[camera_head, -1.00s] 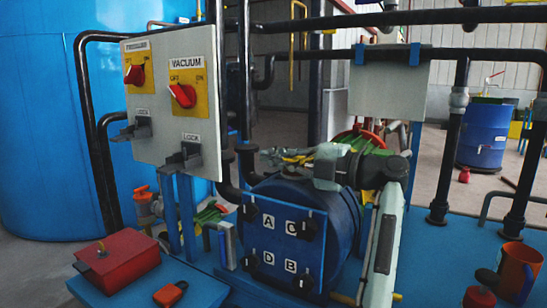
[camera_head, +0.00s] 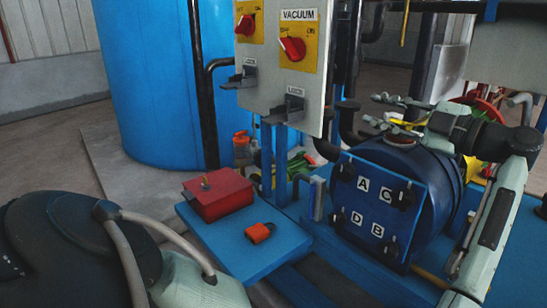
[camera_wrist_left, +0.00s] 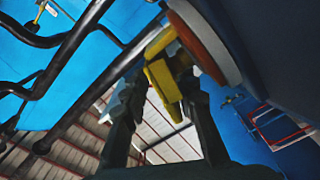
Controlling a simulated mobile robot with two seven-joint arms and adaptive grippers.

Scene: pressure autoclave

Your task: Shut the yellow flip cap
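The yellow flip cap (camera_head: 376,121) shows as a small yellow piece at the top of the blue vessel (camera_head: 425,165) in the head view, partly hidden by my gripper. My left gripper (camera_head: 388,104) is right above it, over the vessel's top. In the left wrist view the yellow cap (camera_wrist_left: 163,80) lies between the two dark, spread fingers of my left gripper (camera_wrist_left: 163,92), close to the right finger. I cannot tell whether they touch. A round disc with an orange-brown edge (camera_wrist_left: 200,45) is just beyond. My right gripper is not in view.
The grey switch panel (camera_head: 288,85) with red knobs stands left of the vessel. A red box (camera_head: 217,194) and an orange padlock-like item (camera_head: 260,232) lie on a blue shelf (camera_head: 280,255). Dark pipes (camera_head: 345,70) rise behind the vessel. A large blue tank (camera_head: 150,90) is at the back left.

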